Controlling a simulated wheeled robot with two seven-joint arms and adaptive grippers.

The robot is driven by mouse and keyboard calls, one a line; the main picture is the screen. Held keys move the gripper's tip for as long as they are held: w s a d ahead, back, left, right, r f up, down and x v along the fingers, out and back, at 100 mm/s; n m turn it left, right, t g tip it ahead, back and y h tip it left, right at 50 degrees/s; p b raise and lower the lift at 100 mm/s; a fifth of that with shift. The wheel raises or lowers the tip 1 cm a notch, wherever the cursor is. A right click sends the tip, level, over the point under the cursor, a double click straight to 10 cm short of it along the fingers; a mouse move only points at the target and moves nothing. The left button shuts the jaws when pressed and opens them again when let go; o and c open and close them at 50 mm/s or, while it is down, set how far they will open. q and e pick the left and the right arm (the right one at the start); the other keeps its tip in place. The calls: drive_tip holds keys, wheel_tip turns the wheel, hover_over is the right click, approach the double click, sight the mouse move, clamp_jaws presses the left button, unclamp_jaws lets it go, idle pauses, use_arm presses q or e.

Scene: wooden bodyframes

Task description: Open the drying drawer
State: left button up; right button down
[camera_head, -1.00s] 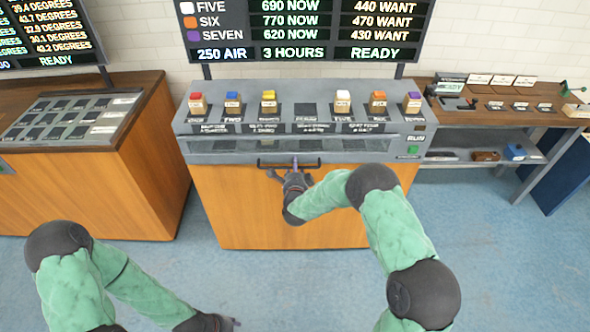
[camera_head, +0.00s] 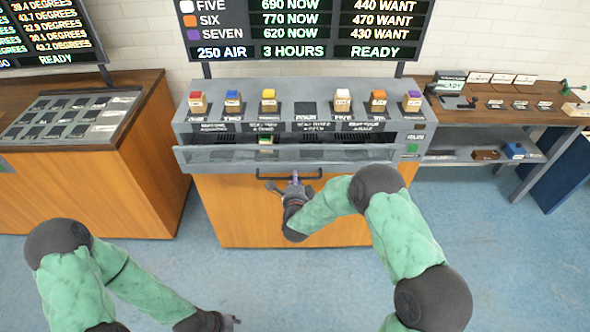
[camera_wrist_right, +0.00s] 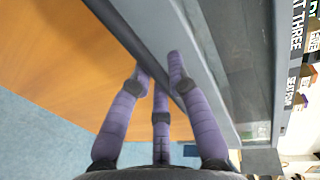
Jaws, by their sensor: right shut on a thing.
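The drying drawer (camera_head: 200,155) is a grey-fronted drawer across the top of the wooden cabinet, below a row of labelled slots. It stands partly out, with a dark gap behind its front and a small green-marked block (camera_head: 266,141) inside. Its dark bar handle (camera_head: 318,176) hangs at the front. My right gripper (camera_head: 294,177) is at the middle of the handle, shut on it. In the right wrist view, purple fingers (camera_wrist_right: 160,75) reach up to the handle and drawer front. My left gripper (camera_head: 232,320) is low at the front, away from the drawer; its fingers are too small to judge.
Several colour-topped blocks (camera_head: 198,102) stand on the cabinet top, with one bare slot. A green button (camera_head: 412,148) is at the right. A wooden counter (camera_head: 90,152) stands left and a bench (camera_head: 510,115) right. The blue floor in front is clear.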

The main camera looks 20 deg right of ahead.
drive_tip(key=f+v, duration=0.2)
drive_tip(key=v, duration=0.9)
drive_tip(key=shift+s+a+f+p, duration=0.2)
drive_tip(key=shift+s+f+p, duration=0.1)
drive_tip(key=shift+s, duration=0.2)
drive_tip(key=c, duration=1.2)
unclamp_jaws()
drive_tip(key=shift+o, duration=0.2)
drive_tip(key=shift+r, duration=0.1)
drive_tip(key=v, duration=1.2)
